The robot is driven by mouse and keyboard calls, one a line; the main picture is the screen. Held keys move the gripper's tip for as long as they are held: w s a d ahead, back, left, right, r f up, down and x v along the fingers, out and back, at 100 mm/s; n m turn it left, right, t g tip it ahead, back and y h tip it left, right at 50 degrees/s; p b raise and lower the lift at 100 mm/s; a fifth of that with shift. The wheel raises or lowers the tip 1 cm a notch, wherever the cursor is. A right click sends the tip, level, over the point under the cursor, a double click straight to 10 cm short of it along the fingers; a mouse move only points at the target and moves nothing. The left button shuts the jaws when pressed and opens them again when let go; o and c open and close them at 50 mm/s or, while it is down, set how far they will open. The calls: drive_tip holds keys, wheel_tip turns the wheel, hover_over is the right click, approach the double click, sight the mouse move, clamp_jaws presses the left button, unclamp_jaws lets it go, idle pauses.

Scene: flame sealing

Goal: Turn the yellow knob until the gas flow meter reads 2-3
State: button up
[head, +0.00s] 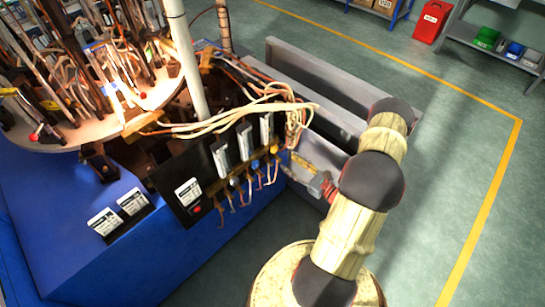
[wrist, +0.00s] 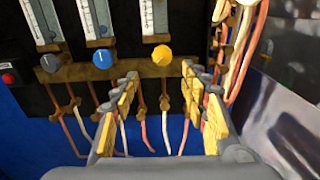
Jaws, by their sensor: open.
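The yellow knob (wrist: 162,55) sits below a flow meter tube (wrist: 154,17) on the black panel in the wrist view. The reading on the meter is too small to tell. In the head view the yellow knob (head: 274,149) shows as a small spot at the right end of the knob row. My gripper (wrist: 163,88) is open and empty, its yellow-padded fingers on either side of and below the knob, apart from it.
A blue knob (wrist: 103,58) and a grey knob (wrist: 51,62) sit left of the yellow one. A brass bar (wrist: 130,68) runs under the knobs, with copper tubes hanging down. Pale hoses (wrist: 243,40) hang close on the right. A red button (wrist: 8,78) is far left.

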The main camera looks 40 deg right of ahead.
sight(276, 150)
drive_tip(key=w, duration=0.2)
drive_tip(key=w+b, duration=0.1)
drive_tip(key=w, duration=0.5)
drive_tip(key=shift+a+r+b, duration=0.1)
drive_tip(key=shift+r+b, duration=0.2)
drive_tip(key=shift+b, duration=0.05)
drive_tip(key=shift+c, duration=1.1)
drive_tip(key=c, duration=0.9)
